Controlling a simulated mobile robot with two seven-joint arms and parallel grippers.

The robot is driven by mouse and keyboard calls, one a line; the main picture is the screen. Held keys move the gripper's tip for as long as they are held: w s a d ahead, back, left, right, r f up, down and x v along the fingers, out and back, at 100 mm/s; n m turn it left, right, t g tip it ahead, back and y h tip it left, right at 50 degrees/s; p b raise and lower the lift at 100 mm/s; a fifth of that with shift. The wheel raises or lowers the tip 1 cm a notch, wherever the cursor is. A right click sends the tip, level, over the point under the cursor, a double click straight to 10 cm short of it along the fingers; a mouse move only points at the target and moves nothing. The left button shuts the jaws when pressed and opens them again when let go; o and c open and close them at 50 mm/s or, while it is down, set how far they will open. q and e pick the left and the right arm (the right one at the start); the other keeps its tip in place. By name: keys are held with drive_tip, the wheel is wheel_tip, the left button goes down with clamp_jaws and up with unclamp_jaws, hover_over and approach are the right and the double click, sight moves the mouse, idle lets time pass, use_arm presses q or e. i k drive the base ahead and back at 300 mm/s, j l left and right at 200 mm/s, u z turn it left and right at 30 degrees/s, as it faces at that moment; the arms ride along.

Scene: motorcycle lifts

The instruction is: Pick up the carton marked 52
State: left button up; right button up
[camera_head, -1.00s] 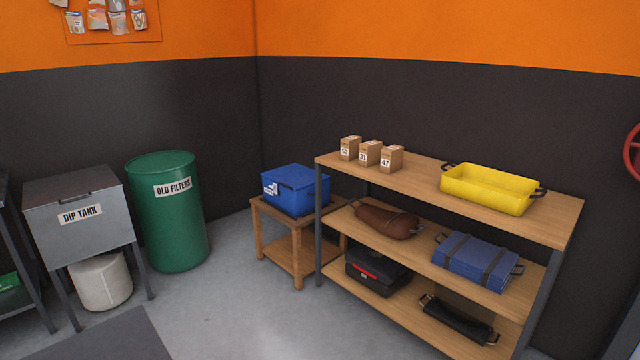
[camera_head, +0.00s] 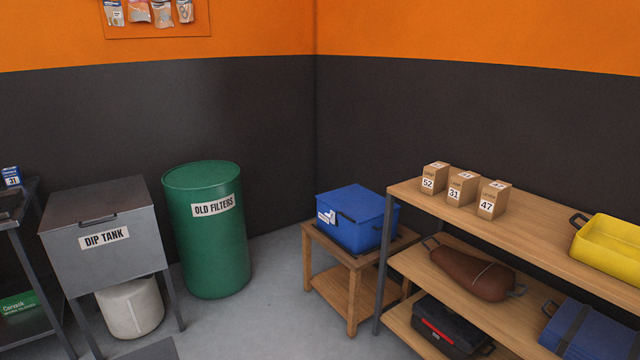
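The carton marked 52 (camera_head: 434,179) is a small brown box with a white number label. It stands upright on the top shelf of the wooden shelving unit (camera_head: 540,238), near its left end. It is the leftmost of three similar cartons in a row. The carton marked 31 (camera_head: 462,188) stands just right of it, and the carton marked 47 (camera_head: 494,200) stands further right. Neither of my grippers is in view.
A yellow tray (camera_head: 612,248) sits on the top shelf at right. A blue box (camera_head: 355,218) stands on a low wooden table (camera_head: 353,268) left of the shelves. A green drum (camera_head: 207,240) and a grey dip tank (camera_head: 95,225) stand further left. Some grey floor shows between them.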

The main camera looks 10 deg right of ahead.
sight(435, 175)
drive_tip(key=i, duration=1.45)
drive_tip(key=i+z, duration=0.2)
drive_tip(key=i, duration=0.2)
drive_tip(key=i+j+z, duration=0.25)
drive_tip(key=i, duration=0.15)
drive_tip(key=i+j+z, duration=0.2)
drive_tip(key=i, duration=0.2)
drive_tip(key=l, duration=0.1)
